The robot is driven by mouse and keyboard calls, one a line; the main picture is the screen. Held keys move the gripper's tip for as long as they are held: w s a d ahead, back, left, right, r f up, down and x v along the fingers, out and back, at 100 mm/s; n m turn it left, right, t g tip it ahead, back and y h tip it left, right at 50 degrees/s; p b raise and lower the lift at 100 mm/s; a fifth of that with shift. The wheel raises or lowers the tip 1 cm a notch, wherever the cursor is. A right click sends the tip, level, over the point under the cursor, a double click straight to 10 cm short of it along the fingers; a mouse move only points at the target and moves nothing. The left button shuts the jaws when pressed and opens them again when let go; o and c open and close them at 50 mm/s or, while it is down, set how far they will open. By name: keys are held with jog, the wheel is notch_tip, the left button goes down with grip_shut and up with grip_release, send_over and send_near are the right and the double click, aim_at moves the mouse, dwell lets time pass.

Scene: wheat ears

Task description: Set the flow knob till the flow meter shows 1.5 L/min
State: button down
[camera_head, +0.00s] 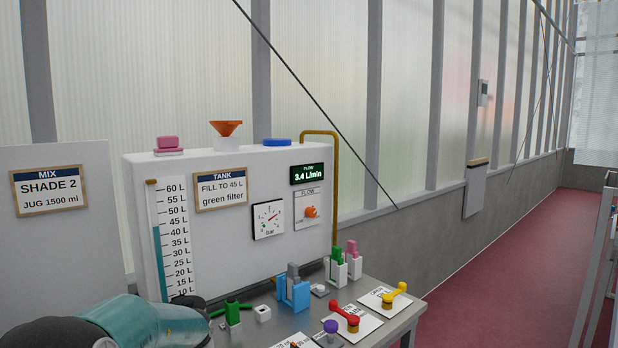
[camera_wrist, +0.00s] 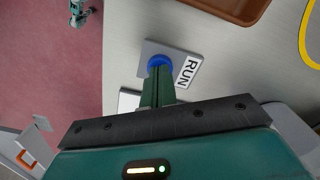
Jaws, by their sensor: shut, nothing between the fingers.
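The flow meter (camera_head: 307,174) is a small dark display on the white tank's front and reads 3.4 L/min in green. The orange flow knob (camera_head: 311,212) sits on a white plate just below it; the plate's small print is too small to read fully. My gripper (camera_wrist: 159,72) shows in the wrist view with its green fingers together and empty. Its tips are over or at a round blue button (camera_wrist: 159,61) beside a RUN label (camera_wrist: 187,71); I cannot tell whether they touch. The gripper is apart from the flow knob. The head view shows my teal arm at lower left, but not the fingertips.
The white tank (camera_head: 230,225) carries a litre scale (camera_head: 172,240) and a bar dial (camera_head: 268,219). The grey bench before it holds a red lever (camera_head: 345,315), a yellow lever (camera_head: 390,296) and blue, green and pink clips. A brown tray (camera_wrist: 232,8) lies near the RUN button. Red floor lies right.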

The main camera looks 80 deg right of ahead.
jog(key=shift+r, duration=3.5)
